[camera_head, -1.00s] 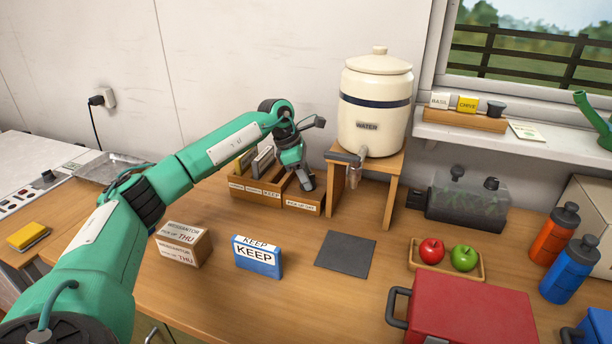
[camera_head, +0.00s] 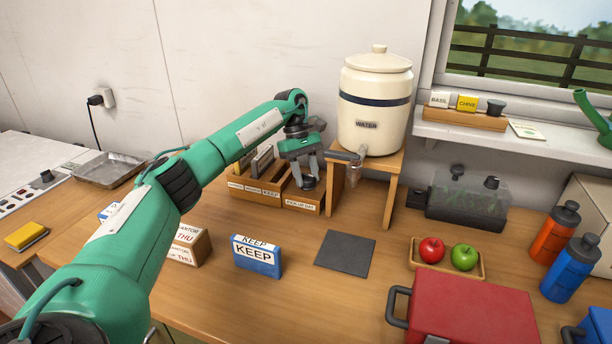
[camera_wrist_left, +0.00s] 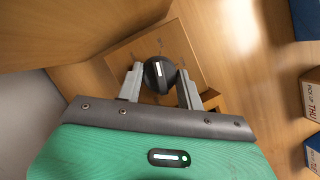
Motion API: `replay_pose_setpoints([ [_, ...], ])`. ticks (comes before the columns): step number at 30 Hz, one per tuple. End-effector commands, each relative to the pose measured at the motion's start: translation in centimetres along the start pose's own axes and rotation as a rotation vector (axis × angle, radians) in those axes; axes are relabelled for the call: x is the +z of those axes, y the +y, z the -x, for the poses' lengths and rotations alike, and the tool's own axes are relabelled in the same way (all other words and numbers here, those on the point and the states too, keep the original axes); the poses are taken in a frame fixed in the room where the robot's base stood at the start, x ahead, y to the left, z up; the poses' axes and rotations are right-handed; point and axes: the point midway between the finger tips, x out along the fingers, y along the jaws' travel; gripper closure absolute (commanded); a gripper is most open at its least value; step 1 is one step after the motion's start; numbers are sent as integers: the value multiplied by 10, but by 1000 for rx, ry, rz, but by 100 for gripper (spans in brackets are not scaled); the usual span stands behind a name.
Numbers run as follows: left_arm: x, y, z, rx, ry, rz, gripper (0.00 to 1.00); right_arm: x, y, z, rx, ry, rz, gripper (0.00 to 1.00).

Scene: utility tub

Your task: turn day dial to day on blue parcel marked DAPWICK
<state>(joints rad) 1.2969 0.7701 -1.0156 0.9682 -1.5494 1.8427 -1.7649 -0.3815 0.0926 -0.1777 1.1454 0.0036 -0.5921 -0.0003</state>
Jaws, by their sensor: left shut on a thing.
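The day dial (camera_wrist_left: 159,74) is a round black knob with a white pointer line, on a wooden box (camera_head: 303,203) labelled PICKUP DAY. My left gripper (camera_head: 308,180) is shut on the knob from above; in the left wrist view its fingers (camera_wrist_left: 161,84) sit on either side of it. The day marks around the dial are too faint to read. A blue parcel (camera_head: 257,258) marked KEEP stands on the table. A blue-and-white parcel (camera_head: 108,211) is mostly hidden behind my left arm. I cannot read DAPWICK on anything. My right gripper is not in view.
A brown parcel (camera_head: 190,246) reading THU stands partly behind my arm. A wooden sorter (camera_head: 252,190) adjoins the dial box on the left. The WATER crock (camera_head: 375,110) on its wooden stand (camera_head: 396,162) is close on the right. A dark mat (camera_head: 345,254) lies bare.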

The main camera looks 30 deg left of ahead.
Motion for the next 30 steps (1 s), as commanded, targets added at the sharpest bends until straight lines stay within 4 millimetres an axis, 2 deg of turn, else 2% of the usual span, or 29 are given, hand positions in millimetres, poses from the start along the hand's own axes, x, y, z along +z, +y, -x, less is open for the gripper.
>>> replay_pose_setpoints([
  [6, 0, 2, 1, -53, 2, -136, 86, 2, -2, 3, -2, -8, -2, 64],
  [13, 0, 2, 1, -91, 3, -226, 86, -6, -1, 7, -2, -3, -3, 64],
  [30, 0, 2, 1, -108, 3, -267, 86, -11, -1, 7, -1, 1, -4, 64],
])
